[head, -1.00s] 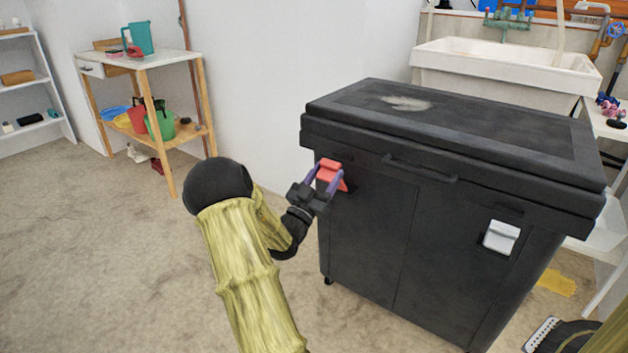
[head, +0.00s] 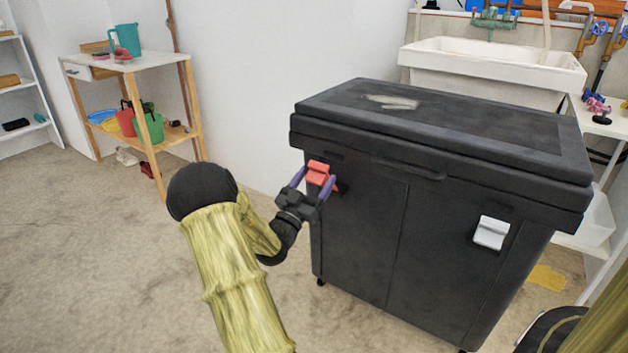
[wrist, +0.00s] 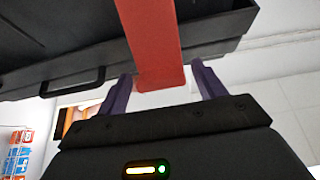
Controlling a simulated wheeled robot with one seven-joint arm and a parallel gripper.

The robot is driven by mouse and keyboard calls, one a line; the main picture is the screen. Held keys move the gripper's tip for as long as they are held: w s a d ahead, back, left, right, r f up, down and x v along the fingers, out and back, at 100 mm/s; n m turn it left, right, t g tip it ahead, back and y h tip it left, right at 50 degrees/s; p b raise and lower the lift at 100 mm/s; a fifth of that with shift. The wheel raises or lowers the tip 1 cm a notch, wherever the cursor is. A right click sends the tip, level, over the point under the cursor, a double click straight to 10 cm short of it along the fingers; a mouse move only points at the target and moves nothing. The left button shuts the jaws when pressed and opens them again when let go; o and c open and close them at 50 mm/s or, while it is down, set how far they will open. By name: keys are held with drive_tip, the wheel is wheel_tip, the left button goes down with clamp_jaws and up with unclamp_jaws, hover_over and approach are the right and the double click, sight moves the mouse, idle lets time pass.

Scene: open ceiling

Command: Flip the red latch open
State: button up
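The red latch (head: 318,173) is on the front of a large black lidded bin (head: 400,240), near its left edge just below the lid. My gripper (head: 314,179) is at the latch, its purple fingers apart, one on each side of it. In the wrist view the red latch (wrist: 152,45) shows as a broad flat strip between the fingers of my gripper (wrist: 160,75), with a gap visible on each side. The latch's lower part is partly hidden by the gripper in the head view.
A white latch (head: 491,232) is on the bin's front right, and a dark handle (head: 408,170) is between the latches. A white sink (head: 490,65) stands behind. A wooden shelf table (head: 130,65) is at the back left. The floor left of the bin is clear.

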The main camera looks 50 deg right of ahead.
drive_tip(key=shift+a+f, duration=0.15)
drive_tip(key=shift+a, duration=0.35)
drive_tip(key=p+v, duration=0.4)
drive_tip(key=v, duration=1.2)
drive_tip(key=shift+f+p, duration=0.2)
drive_tip(key=shift+p, duration=0.1)
drive_tip(key=shift+a, duration=0.1)
